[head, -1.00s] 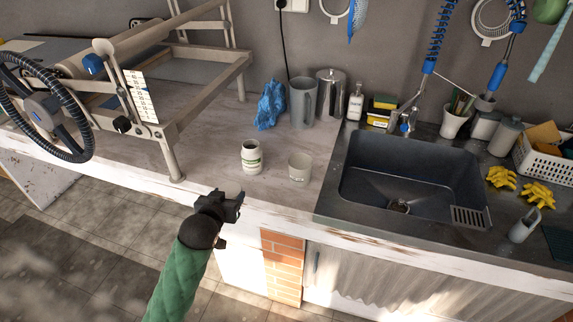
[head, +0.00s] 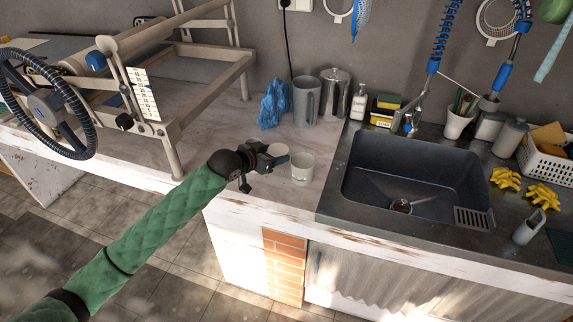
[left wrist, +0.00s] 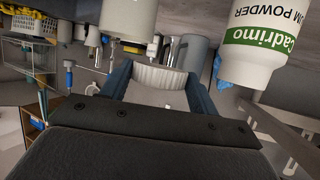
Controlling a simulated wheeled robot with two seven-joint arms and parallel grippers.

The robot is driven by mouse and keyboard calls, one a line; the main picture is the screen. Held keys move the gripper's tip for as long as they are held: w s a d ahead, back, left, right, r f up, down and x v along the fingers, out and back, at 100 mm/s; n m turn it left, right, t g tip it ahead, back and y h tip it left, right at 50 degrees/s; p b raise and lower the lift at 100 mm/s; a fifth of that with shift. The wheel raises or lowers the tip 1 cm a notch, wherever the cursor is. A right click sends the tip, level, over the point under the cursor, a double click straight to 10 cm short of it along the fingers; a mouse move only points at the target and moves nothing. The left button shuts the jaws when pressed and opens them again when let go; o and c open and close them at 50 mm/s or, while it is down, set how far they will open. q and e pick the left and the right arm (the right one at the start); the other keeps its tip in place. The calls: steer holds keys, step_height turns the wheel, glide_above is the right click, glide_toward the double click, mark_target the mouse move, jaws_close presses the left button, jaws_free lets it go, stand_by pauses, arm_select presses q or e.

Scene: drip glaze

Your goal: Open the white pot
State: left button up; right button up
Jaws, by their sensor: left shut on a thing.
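The white pot (left wrist: 252,50) with a green Cadrimo label stands at the right of the left wrist view, which shows it upside down. Its narrower neck looks bare. My left gripper (head: 270,157) is over the counter, in front of the pot's place, and hides the pot in the head view. Its fingers are shut on a white ribbed lid (left wrist: 160,78); the lid also shows as a pale disc at the fingertips in the head view (head: 278,153). The lid looks apart from the pot. My right gripper is not in view.
A pale cup (head: 302,170) stands just right of the gripper. A grey jug (head: 305,103), a metal canister (head: 336,95) and a blue crumpled cloth (head: 272,104) are behind. A sink (head: 410,190) is at right and a wooden frame (head: 172,150) at left.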

arm_select(q)
steer(key=shift+w+f, duration=0.1)
steer(key=shift+f, duration=0.2)
steer(key=p, duration=0.2)
glide_above(274, 183)
step_height(274, 183, down, 5)
steer(key=shift+r, duration=0.1)
steer(key=shift+f+p, duration=0.85)
steer(key=shift+f, duration=1.5)
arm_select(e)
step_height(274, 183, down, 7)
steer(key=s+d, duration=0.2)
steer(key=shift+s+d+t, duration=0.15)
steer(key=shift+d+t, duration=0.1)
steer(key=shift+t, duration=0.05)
arm_select(q)
steer(key=shift+f, duration=0.45)
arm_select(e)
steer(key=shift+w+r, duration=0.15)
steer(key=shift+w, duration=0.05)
